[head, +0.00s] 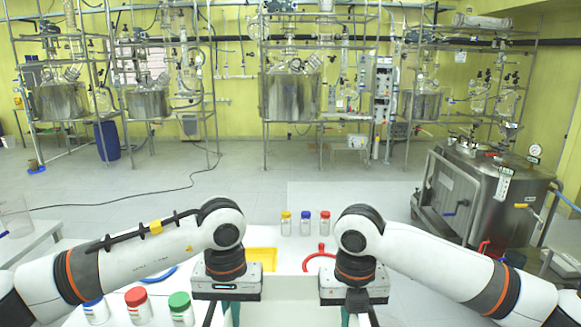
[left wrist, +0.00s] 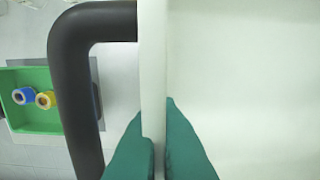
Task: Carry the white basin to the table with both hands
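The white basin (left wrist: 240,80) fills the right side of the left wrist view, its pale wall edge running up the middle. My left gripper (left wrist: 157,125) has its green fingers on either side of this wall, close against it. A thick dark handle-like bar (left wrist: 75,90) bends beside the wall. In the head view my left gripper (head: 229,314) and my right gripper (head: 346,316) point down at the bottom edge. The right fingertips are cut off, so their grip is unclear. The white table (head: 288,262) lies ahead, between and beyond the arms.
On the table are several capped jars (head: 306,223), a yellow tray (head: 263,257) and a red ring (head: 319,259). Larger jars (head: 138,305) stand at the lower left. A green box (left wrist: 35,120) with rolls shows in the left wrist view. A steel vessel (head: 470,200) stands right.

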